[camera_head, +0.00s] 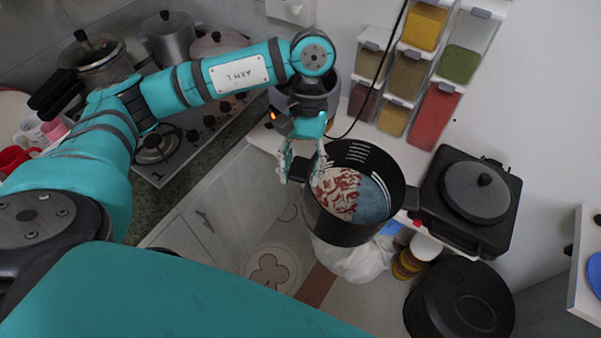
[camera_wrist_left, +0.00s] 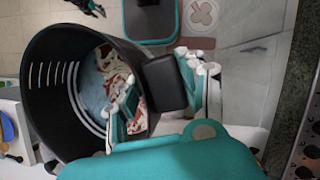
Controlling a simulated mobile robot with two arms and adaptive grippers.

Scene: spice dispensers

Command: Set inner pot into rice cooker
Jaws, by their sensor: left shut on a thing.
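In the left wrist view, the fingers (camera_wrist_left: 160,90) are at the pot's black side handle (camera_wrist_left: 165,82), with one finger over the inside of the pot (camera_wrist_left: 45,115). The pot is tilted toward the head camera, showing pale level rings and a red-white and blue-grey interior. A grey rounded vessel (camera_head: 280,98) is partly hidden behind my left wrist. I cannot tell whether it is the rice cooker.
A black appliance with a round lid (camera_head: 478,190) stands right of the pot. Spice dispensers (camera_head: 408,75) hang on the wall behind. A gas stove (camera_head: 185,140) with pots is at left. A black bin (camera_head: 460,300) and a white bag (camera_head: 352,262) are below.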

